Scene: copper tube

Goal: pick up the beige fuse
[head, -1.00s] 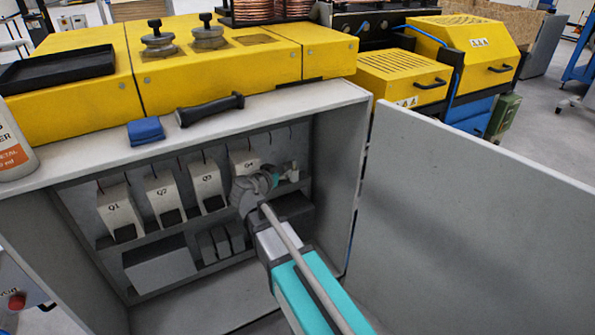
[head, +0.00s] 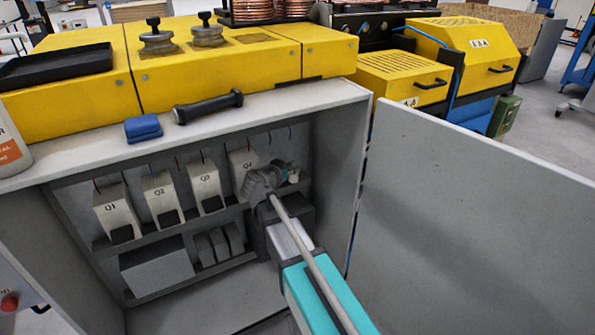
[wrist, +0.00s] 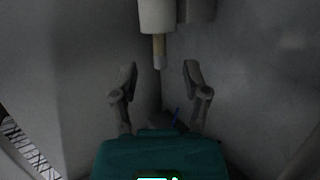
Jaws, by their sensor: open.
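The beige fuse (wrist: 159,48) shows in the wrist view as a short, narrow beige cylinder hanging below a wider white cylindrical part (wrist: 157,15). My gripper (wrist: 159,66) is open in the wrist view, one finger on each side of the fuse's lower end, with a gap on both sides. The fingers do not appear to touch it. In the head view my gripper is at the right end of the cabinet's upper shelf, by the Q4 box (head: 243,168). My arm and gripper hide much there, and I cannot make out the fuse in that view.
The grey cabinet (head: 345,200) encloses my gripper, with its right wall close by and its door (head: 470,220) open to the right. Several boxes stand left along the shelf. A dark-handled tool (head: 208,107) and a blue block (head: 143,129) lie on top.

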